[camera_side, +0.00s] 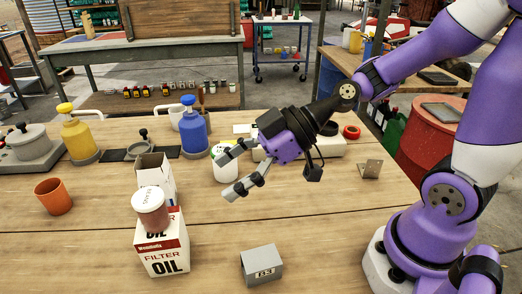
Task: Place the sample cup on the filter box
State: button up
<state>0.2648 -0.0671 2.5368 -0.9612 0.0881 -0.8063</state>
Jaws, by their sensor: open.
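The sample cup (152,214), reddish-brown with a pale labelled lid, stands on top of the filter box (165,258). The box is white and red, printed "FILTER OIL". The cup looks roughly upright and hides part of the box top. My gripper (229,174) is open and empty, to the right of the cup and apart from it, with its fingers pointing left. A white jar (222,173) shows behind the fingers, partly hidden by them.
An open white carton (154,170) stands just behind the filter box. An orange cup (54,197) is at left, and a grey block marked 83 (262,266) is at front. Yellow (77,137) and blue (193,132) pump bottles stand behind. The table between the block and gripper is clear.

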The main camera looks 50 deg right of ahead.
jog(key=s+d+r+m+h, duration=0.1)
jog(key=s+d+m+h, duration=0.2)
jog(key=d+m+h, duration=0.2)
jog(key=s+d+r+m+g+h, duration=0.1)
jog(key=s+d+m+h, duration=0.2)
jog(key=d, duration=0.5)
jog(key=m+h, duration=0.1)
jog(key=m, duration=0.1)
jog(key=shift+s+d+r+m+h, duration=0.15)
jog(key=shift+s+d+m+h, duration=0.1)
jog(key=shift+s+m+h, duration=0.15)
